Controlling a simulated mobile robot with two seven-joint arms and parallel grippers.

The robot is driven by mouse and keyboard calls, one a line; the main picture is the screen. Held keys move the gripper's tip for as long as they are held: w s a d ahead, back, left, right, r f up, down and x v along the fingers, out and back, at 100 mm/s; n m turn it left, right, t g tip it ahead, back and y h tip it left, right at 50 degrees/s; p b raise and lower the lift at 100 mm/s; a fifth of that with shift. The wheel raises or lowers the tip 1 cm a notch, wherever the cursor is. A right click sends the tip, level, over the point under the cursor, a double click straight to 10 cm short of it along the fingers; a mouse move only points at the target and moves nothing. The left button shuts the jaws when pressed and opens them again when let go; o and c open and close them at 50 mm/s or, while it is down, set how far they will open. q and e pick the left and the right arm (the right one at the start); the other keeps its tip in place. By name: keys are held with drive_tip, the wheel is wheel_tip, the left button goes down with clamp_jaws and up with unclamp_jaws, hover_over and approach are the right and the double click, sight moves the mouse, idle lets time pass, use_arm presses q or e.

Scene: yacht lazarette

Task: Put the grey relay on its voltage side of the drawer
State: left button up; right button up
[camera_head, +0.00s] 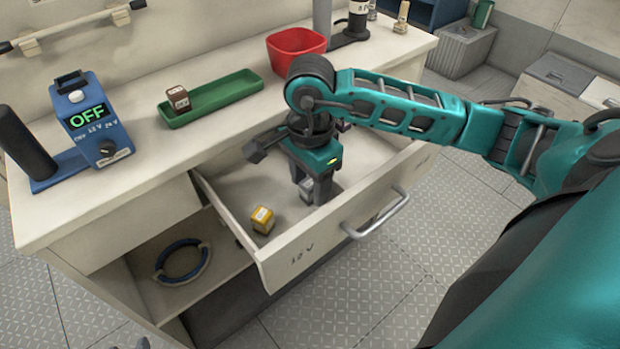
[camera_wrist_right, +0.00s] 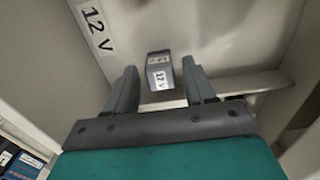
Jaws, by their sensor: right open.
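The grey relay (camera_head: 306,189) is in the open drawer (camera_head: 229,212), partly hidden by my right gripper in the head view. In the right wrist view the grey relay (camera_wrist_right: 159,74) shows a white label reading 12 V. My right gripper (camera_head: 309,192) points down into the drawer and is open. Its fingers (camera_wrist_right: 160,85) stand either side of the relay, with a gap on each side. The drawer's front is marked 12 V at its left end; a 12 V mark (camera_wrist_right: 94,22) also shows in the wrist view.
A yellow relay (camera_head: 262,219) lies in the drawer, left of my gripper. On the worktop are a blue tester (camera_head: 92,122) reading OFF, a green tray (camera_head: 232,92) with a brown relay (camera_head: 178,98), and a red bowl (camera_head: 296,44). The drawer handle (camera_head: 380,217) sticks out in front.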

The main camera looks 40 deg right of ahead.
sight(310, 183)
drive_tip(key=shift+r, duration=0.55)
use_arm(q)
drive_tip(key=shift+s+a+r+p, duration=0.2)
drive_tip(key=shift+s+a+p, duration=0.2)
drive_tip(key=shift+p, duration=0.55)
use_arm(e)
wheel_tip(310, 183, up, 11)
use_arm(q)
drive_tip(key=shift+w+r, duration=0.15)
drive_tip(key=shift+w, duration=0.05)
use_arm(e)
drive_tip(key=shift+r, duration=0.15)
